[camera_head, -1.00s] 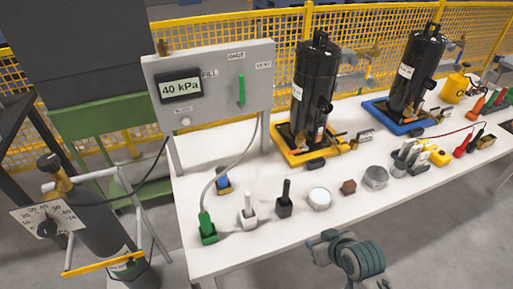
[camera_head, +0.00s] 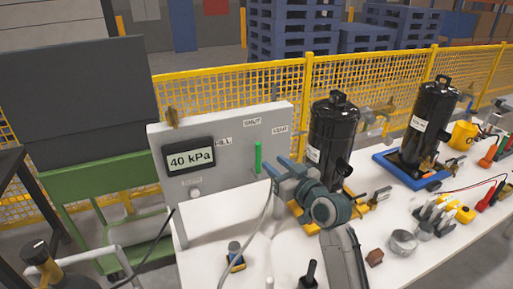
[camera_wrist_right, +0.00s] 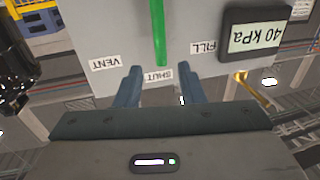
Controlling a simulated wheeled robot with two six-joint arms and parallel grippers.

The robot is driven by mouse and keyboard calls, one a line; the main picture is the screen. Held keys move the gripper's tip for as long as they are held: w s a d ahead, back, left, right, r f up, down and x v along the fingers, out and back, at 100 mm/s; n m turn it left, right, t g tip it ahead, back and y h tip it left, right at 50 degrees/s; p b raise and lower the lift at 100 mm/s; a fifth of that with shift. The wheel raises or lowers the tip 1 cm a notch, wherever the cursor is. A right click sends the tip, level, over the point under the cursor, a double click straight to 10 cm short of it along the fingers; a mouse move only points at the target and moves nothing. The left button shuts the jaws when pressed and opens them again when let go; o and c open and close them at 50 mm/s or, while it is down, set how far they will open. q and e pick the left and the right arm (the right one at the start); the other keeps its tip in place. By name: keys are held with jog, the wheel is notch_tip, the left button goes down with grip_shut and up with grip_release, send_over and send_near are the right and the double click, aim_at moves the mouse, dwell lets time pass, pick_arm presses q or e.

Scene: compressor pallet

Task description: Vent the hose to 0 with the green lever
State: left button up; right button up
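The green lever (camera_head: 258,158) on the grey panel (camera_head: 225,185) stands upright, its tip toward the SHUT label (camera_head: 252,122). FILL is to its left and the VENT label (camera_head: 280,129) to its right. The display (camera_head: 190,158) reads 40 kPa. My right gripper (camera_head: 276,168) is just right of and in front of the lever, open and empty. In the right wrist view, upside down, the lever (camera_wrist_right: 158,32) lies beyond the gap between the open fingers (camera_wrist_right: 161,80), apparently untouched. A grey hose (camera_head: 258,243) runs down from the panel. My left gripper is not in view.
Two black compressors, one (camera_head: 332,135) right behind my right arm and one (camera_head: 424,125) farther right, stand on the white table (camera_head: 215,262). Yellow mesh fencing (camera_head: 225,95) runs behind.

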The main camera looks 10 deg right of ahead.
aim_at(260, 153)
jog(key=p+x, duration=0.1)
jog(key=x, duration=0.3)
jog(key=shift+a+r, duration=0.1)
jog(key=shift+x, duration=0.95)
jog(key=p+x, duration=0.1)
jog(key=x, duration=0.2)
jog(key=shift+f, duration=0.3)
jog(key=shift+c, duration=1.4)
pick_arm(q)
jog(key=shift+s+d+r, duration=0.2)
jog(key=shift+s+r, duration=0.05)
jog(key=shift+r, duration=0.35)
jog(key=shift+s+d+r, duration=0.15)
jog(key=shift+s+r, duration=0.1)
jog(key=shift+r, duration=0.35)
pick_arm(e)
grip_shut()
